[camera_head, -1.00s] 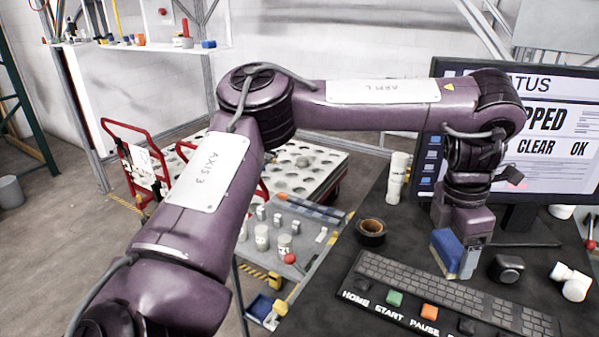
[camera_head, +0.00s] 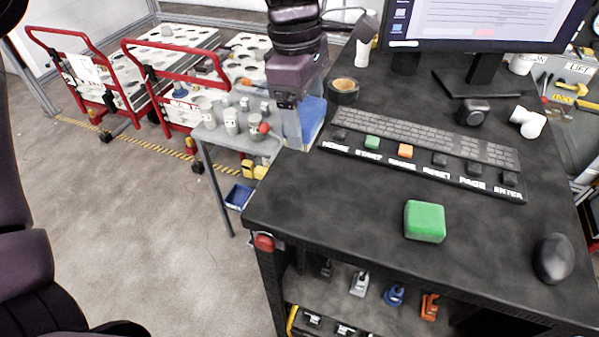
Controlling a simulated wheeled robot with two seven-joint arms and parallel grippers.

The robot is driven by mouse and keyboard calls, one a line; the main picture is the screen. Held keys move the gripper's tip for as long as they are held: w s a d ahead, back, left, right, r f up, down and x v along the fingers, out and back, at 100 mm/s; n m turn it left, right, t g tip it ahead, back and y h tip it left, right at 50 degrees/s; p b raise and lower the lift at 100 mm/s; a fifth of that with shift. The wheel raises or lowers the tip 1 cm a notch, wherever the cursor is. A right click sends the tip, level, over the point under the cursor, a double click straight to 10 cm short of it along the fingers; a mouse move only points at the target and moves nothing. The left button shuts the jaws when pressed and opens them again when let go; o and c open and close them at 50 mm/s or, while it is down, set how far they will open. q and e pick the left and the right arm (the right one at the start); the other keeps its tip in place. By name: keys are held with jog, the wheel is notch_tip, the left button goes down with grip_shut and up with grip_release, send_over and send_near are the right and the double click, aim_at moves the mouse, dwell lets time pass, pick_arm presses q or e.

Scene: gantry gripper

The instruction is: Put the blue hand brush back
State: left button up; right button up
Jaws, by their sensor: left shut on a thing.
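My left gripper (camera_head: 292,125) comes down from the top of the view and is shut on the blue hand brush (camera_head: 313,117). Only part of the brush's blue body shows, on the right side of the fingers; the rest is hidden behind them. The brush is at the left edge of the black desk (camera_head: 340,215), beside the side table with the pots. I cannot tell whether it touches the desk. My right gripper is not in view.
A grey side table (camera_head: 215,140) holds several pots. Red-handled carts (camera_head: 175,45) stand behind.

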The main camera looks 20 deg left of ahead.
pick_arm(q)
notch_tip(320, 180, down, 8)
jog(key=shift+r, duration=0.15)
jog(key=shift+f, duration=0.95)
notch_tip(320, 180, down, 2)
jog(key=shift+s+f+p, duration=0.1)
jog(key=shift+p, duration=0.4)
jog(key=shift+f, duration=0.35)
jog(key=shift+f, duration=0.1)
jog(key=shift+f, duration=0.1)
jog(key=o, duration=0.9)
jog(key=shift+o, duration=0.2)
